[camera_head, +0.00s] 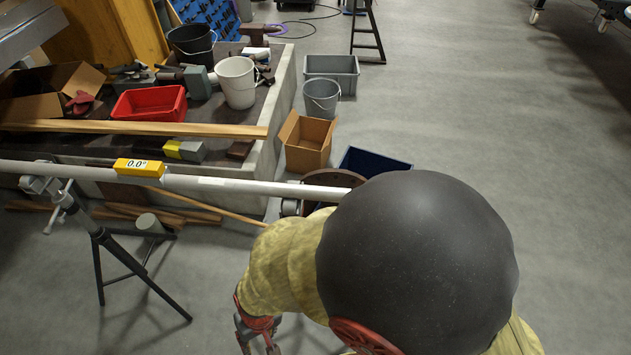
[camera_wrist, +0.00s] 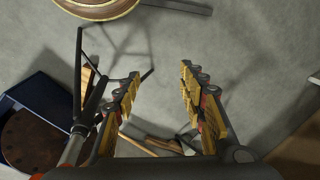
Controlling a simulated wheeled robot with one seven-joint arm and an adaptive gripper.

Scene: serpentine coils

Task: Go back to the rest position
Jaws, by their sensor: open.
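My gripper (camera_head: 259,343) shows at the bottom of the head view, low and left of my arm's dark round joint cover. Only part of it is visible there. In the wrist view my gripper (camera_wrist: 160,74) has its two yellow-padded fingers spread apart, with nothing between them but bare grey floor beyond. It touches nothing that I can see.
A long pale pipe (camera_head: 225,184) carries a yellow level (camera_head: 139,167) reading 0.0° and rests on a tripod stand (camera_head: 105,240) at left. A cardboard box (camera_head: 306,143) and a dark blue bin (camera_head: 372,161) stand beyond my arm. Floor at right is clear.

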